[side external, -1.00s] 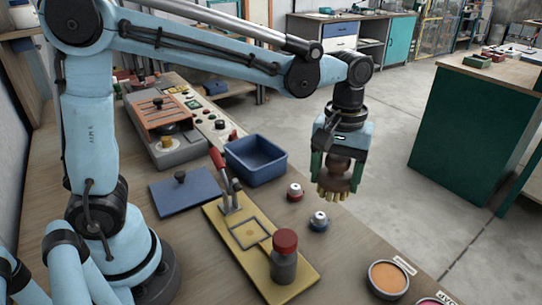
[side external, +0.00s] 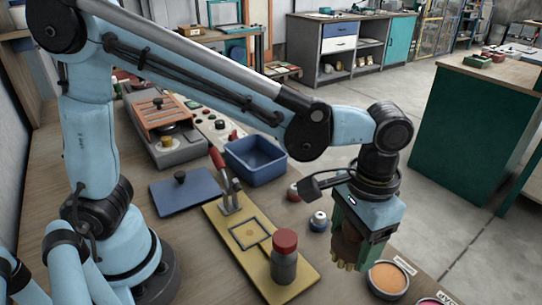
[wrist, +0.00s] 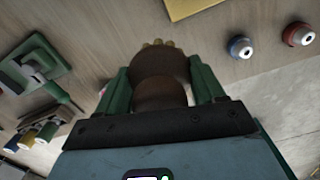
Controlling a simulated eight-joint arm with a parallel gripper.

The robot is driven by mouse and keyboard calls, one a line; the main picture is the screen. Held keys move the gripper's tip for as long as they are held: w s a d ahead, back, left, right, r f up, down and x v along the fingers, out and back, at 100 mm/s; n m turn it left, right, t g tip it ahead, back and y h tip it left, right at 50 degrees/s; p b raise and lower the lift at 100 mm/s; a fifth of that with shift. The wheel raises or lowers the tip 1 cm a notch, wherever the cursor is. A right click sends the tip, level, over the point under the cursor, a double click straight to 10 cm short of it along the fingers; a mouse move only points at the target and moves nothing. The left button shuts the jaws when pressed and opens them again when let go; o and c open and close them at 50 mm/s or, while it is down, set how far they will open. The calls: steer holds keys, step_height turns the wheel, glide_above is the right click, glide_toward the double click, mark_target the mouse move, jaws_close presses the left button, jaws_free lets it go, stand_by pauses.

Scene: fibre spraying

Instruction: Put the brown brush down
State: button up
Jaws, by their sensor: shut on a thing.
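The brown brush (side external: 344,246) is held bristles-down in my gripper (side external: 356,236), beside the orange dish at the front right in the side view. My gripper's green fingers are shut on it. In the wrist view the brush (wrist: 160,80) sits between the green fingers of my gripper (wrist: 160,85), with its pale bristles at the far end. In the side view the bristle tips are close to the table top (side external: 225,280), but I cannot tell whether they touch it.
An orange dish (side external: 388,278) stands just right of the brush. A yellow board (side external: 236,238) with a red-capped bottle (side external: 284,262) lies to the left. A blue-based button (side external: 318,222) and a blue bin (side external: 256,162) are behind. The table's right edge is near.

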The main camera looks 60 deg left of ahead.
steer(key=w+a+f, duration=0.1)
steer(key=w, duration=0.1)
steer(key=w+a+f, duration=0.4)
steer(key=w, duration=0.1)
steer(key=shift+f, duration=2.05)
steer(key=shift+f, duration=0.1)
steer(key=o, duration=0.9)
steer(key=shift+o, duration=0.2)
step_height(320, 180, up, 11)
steer(key=s+a+n+t, duration=0.1)
steer(key=s+a+t, duration=0.2)
steer(key=a, duration=0.5)
steer(key=s+a+r+n+t, duration=0.1)
steer(key=s+a+t, duration=0.3)
steer(key=s+a, duration=0.2)
steer(key=shift+a+r+n+t, duration=0.3)
steer(key=shift+a+n, duration=0.1)
steer(key=shift+a, duration=0.85)
